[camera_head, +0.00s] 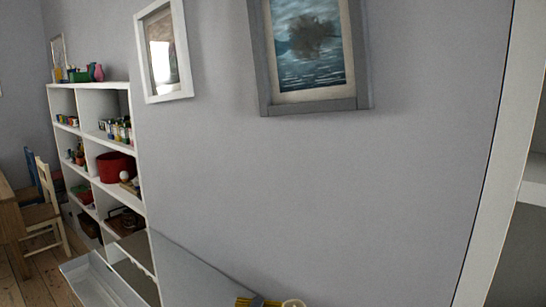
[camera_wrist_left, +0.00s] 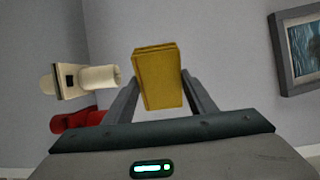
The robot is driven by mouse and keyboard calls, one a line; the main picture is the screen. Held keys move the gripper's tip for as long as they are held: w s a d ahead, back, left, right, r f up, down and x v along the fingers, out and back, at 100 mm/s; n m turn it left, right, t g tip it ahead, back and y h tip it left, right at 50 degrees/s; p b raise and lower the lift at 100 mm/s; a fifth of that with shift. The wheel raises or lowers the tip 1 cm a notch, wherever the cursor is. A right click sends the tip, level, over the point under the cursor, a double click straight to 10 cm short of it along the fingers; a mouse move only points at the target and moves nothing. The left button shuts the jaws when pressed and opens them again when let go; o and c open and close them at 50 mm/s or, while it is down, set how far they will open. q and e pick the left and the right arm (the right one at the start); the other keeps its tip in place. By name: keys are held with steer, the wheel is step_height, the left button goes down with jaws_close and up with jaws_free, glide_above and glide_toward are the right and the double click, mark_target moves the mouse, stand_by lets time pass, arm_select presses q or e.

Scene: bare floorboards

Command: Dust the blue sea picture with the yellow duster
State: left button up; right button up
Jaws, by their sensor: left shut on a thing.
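The blue sea picture (camera_head: 308,42) hangs on the grey wall in a wide grey frame. Its top is cut off in the head view. It shows partly at the right edge of the left wrist view (camera_wrist_left: 305,47). My left gripper (camera_wrist_left: 160,95) is shut on the yellow duster (camera_wrist_left: 158,75), a yellow block standing up between its two fingers. In the head view only a bit of the yellow duster (camera_head: 245,301) shows at the bottom edge, well below the picture and apart from it. My right gripper is in neither view.
A white shelf unit (camera_head: 137,150) with a red box (camera_head: 116,167) and small things stands at the left, near a wooden chair (camera_head: 42,212). The wall below the sea picture is bare. White furniture (camera_head: 492,215) stands at the right.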

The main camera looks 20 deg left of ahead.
arm_select(q)
steer(key=shift+a, duration=0.1)
steer(key=w+a+r+n+h+p, duration=0.1)
steer(key=w+a+r+n+p, duration=0.15)
steer(key=w+r, duration=0.85)
steer(key=w+a+r+n+h+p, duration=0.1)
steer(key=w+r+h+p, duration=0.15)
steer(key=w+r, duration=0.9)
steer(key=s+r+h+p, duration=0.2)
steer(key=r, duration=1.5)
steer(key=s+r+h+p, duration=0.1)
steer(key=s+r+h, duration=0.2)
steer(key=r, duration=1.4)
steer(key=shift+s+a+g+p, duration=0.25)
steer(key=shift+a+g+p, duration=0.1)
steer(key=shift+g+p, duration=0.05)
steer(key=shift+w+r, duration=0.1)
steer(key=shift+w, duration=0.05)
